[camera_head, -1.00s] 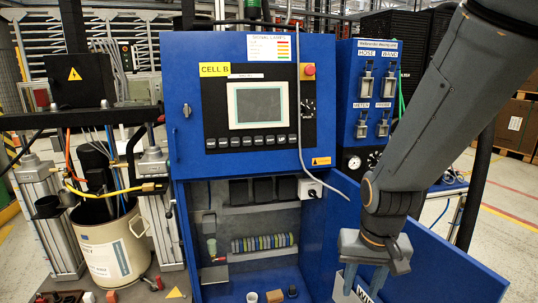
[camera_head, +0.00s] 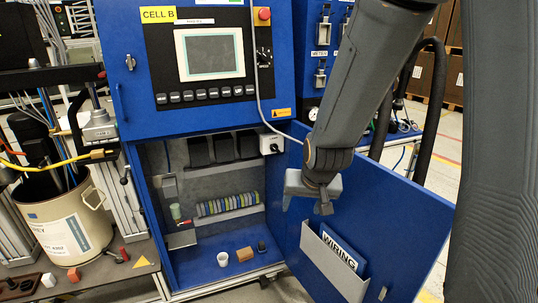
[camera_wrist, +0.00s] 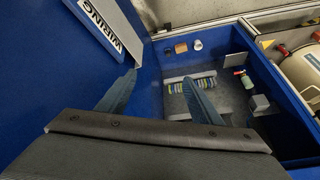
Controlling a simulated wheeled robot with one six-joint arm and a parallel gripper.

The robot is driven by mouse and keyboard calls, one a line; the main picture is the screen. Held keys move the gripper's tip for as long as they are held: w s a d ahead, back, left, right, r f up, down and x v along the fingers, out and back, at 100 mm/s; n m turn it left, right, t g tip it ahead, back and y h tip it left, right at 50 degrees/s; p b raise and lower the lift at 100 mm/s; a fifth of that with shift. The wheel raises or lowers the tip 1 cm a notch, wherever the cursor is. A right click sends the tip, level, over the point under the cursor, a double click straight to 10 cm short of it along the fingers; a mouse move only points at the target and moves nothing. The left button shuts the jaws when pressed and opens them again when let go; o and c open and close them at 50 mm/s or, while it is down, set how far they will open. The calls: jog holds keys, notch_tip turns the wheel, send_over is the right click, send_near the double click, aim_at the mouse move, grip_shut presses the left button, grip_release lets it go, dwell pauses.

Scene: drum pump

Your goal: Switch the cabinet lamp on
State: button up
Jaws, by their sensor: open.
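The blue cabinet (camera_head: 290,230) stands open at the bottom, below its panel with the screen (camera_head: 210,54). A white box with a dark knob (camera_head: 271,143) sits at the opening's upper right; I cannot tell if it is the lamp switch. No lit lamp can be made out inside. My gripper (camera_head: 313,190) is in front of the open door, right of the opening, touching nothing that I can see. In the wrist view my gripper (camera_wrist: 160,75) has its two fingers wide apart and empty, pointing towards the cabinet's inside.
The open blue door (camera_head: 375,220) with a WIRING pocket (camera_head: 333,262) reaches out to the right. Inside are a coloured terminal strip (camera_head: 228,204), a white cup (camera_head: 223,259) and a brown block (camera_head: 244,254). A drum (camera_head: 68,226) stands left. A grey cable hangs by the opening.

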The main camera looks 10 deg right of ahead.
jog(key=w+f+m+t+b, duration=0.2)
jog(key=w+t+b, duration=0.1)
jog(key=w, duration=0.7)
jog(key=w+f+m+t+b, duration=0.1)
jog(key=w+f+t+b, duration=0.25)
jog(key=w, duration=0.55)
jog(key=m+t+h+b, duration=0.2)
jog(key=m+t+b, duration=0.3)
jog(key=t+b, duration=0.3)
send_near(276, 150)
jog(key=w+t+p, duration=0.1)
jog(key=x, duration=0.7)
jog(key=shift+w+d+f, duration=0.1)
jog(key=shift+w+f, duration=0.1)
jog(key=shift+f, duration=0.15)
jog(key=c, duration=1.1)
jog(key=shift+o, duration=0.2)
